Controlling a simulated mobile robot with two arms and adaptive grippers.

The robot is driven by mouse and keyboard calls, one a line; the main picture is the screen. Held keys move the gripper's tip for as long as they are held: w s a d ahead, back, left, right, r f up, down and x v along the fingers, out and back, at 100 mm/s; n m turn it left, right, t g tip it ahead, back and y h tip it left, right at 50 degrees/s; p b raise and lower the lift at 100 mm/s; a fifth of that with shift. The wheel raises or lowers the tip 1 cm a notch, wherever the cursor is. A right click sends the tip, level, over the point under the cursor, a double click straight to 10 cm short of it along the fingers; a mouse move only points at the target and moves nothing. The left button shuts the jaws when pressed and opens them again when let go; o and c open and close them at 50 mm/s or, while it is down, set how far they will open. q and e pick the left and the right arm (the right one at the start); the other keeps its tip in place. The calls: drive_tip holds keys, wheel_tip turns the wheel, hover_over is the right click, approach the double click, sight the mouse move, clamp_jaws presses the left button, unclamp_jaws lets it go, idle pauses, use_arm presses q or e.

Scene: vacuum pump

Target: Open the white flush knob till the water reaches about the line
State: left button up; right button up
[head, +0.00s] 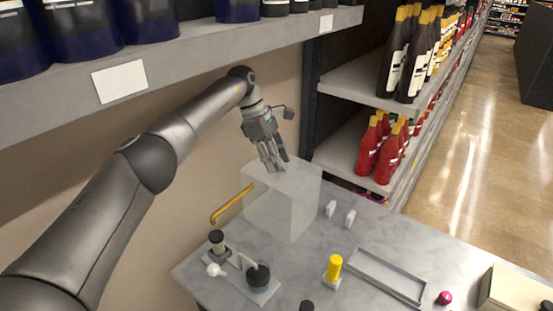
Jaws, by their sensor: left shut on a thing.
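A pale, translucent box-shaped tank (283,205) stands at the back of the grey table. My left gripper (274,166) points down at the top of the tank, with its fingertips at or just over the top face. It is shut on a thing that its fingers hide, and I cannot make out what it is. A small white round knob (214,270) shows on the pump assembly (245,275) at the table's left front, apart from the gripper. No water level or line can be made out on the tank. My right gripper is not in view.
A bent yellow pipe (232,204) juts left from the tank. Two small white blocks (330,209) stand right of it. A yellow cylinder (334,267), a grey tray (387,275) and a magenta knob (445,297) lie in front. Shelves with bottles (380,145) stand behind.

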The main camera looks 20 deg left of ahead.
use_arm(q)
drive_tip(key=shift+w+r, duration=0.1)
drive_tip(key=shift+r, duration=0.05)
drive_tip(key=o, duration=1)
